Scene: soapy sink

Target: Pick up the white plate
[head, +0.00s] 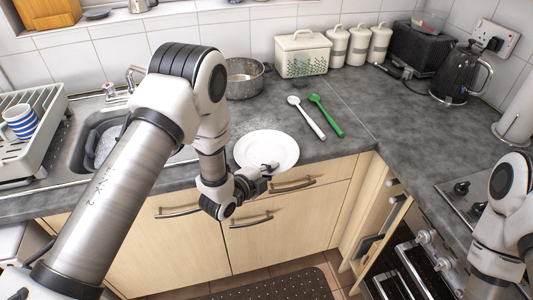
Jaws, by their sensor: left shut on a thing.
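The white plate (266,147) is in the head view, near the front edge of the grey worktop, right of the sink. It looks about level; whether it touches the worktop I cannot tell. My left gripper (268,170) is shut on the plate's near rim, reaching in from the front edge. The wrist and fingers cover a small part of that rim. My right arm shows at the right edge of the view, over the hob side, and its gripper is out of view.
Behind the plate lie a white spoon (306,117) and a green spoon (326,115). A metal pot (244,79) stands at the back. The soapy sink (97,142) and dish rack (30,135) are left. A kettle (460,74) stands right.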

